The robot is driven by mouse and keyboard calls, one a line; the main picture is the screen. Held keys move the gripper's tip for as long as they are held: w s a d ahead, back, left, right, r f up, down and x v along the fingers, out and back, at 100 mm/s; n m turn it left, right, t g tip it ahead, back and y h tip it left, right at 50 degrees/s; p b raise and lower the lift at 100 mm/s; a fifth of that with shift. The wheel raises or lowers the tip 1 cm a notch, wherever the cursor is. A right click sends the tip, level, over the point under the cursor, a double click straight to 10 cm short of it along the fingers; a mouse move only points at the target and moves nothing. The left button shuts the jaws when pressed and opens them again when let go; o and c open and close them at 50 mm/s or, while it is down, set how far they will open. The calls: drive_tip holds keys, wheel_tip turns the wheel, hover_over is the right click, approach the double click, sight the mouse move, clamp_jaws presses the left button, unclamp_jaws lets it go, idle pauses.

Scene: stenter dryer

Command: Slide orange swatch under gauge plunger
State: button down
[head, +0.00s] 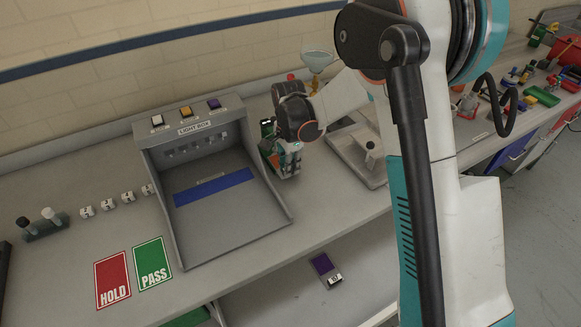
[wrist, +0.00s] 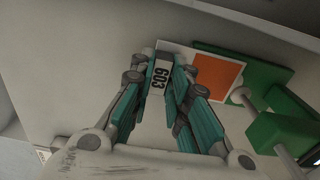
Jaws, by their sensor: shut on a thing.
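The orange swatch (wrist: 217,76) is a square on a white card in the wrist view. A white tab marked 603 (wrist: 160,77) stands at its left. My gripper (wrist: 161,72) is shut on this tab between its teal fingers. A green gauge (wrist: 283,134) is at the right, with a pale rounded part (wrist: 240,96), perhaps the plunger, at the card's right edge. I cannot tell whether the card lies under it.
The light box (head: 220,190) stands left of my gripper. A grey plate with a knob (head: 362,160) is at the right. Red HOLD (head: 113,280) and green PASS (head: 152,263) cards lie at the front left. A purple swatch (head: 322,264) is on the lower shelf.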

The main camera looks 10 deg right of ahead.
drive_tip(key=shift+w, duration=0.1)
idle(0.3)
drive_tip(key=shift+w+a, duration=0.25)
drive_tip(key=shift+w, duration=0.3)
drive_tip(key=shift+w+a, duration=0.25)
drive_tip(key=shift+w, duration=0.3)
drive_tip(key=shift+w+a, duration=0.1)
drive_tip(key=shift+w, duration=0.1)
drive_tip(key=c, duration=1.4)
unclamp_jaws()
drive_tip(key=shift+c, duration=0.2)
